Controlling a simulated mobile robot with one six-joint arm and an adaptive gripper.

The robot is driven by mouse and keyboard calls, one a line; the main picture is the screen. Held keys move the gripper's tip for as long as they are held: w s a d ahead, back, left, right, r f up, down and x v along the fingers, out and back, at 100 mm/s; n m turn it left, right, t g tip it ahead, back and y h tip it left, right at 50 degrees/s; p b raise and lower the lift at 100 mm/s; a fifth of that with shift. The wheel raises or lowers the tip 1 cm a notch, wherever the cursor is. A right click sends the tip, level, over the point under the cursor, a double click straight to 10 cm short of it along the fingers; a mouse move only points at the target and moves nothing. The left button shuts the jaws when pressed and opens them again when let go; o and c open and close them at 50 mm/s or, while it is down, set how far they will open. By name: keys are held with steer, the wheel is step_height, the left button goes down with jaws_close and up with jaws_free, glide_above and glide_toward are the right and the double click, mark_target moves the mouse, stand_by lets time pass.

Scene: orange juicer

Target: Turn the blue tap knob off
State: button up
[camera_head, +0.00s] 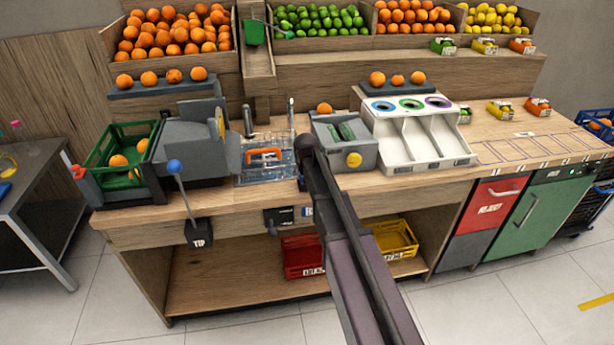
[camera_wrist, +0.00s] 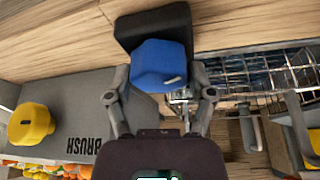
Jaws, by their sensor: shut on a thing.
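The blue tap knob (camera_wrist: 160,60) is a faceted blue block on a black mount in the wrist view, with a short white mark near its lower right. My gripper (camera_wrist: 162,80) has one finger on each side of the knob and is shut on it. In the head view my arm runs up from the lower right, and its end (camera_head: 307,150) reaches the counter's front edge between the clear sink and the grey brush box. The knob is hidden behind my arm there.
The grey brush box (camera_head: 327,128) with a yellow knob (camera_head: 354,160) stands right beside my arm. The clear sink (camera_head: 266,172) with a wire rack is on the left. A blue-balled lever (camera_head: 174,166) stands farther left. White bins (camera_head: 425,150) stand to the right.

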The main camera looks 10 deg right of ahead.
steer(key=m+h, duration=0.1)
steer(key=m, duration=0.2)
steer(key=m+g+h, duration=0.1)
steer(key=m, duration=0.2)
steer(key=shift+m, duration=0.3)
steer(key=shift+s, duration=0.1)
steer(key=o, duration=1.1)
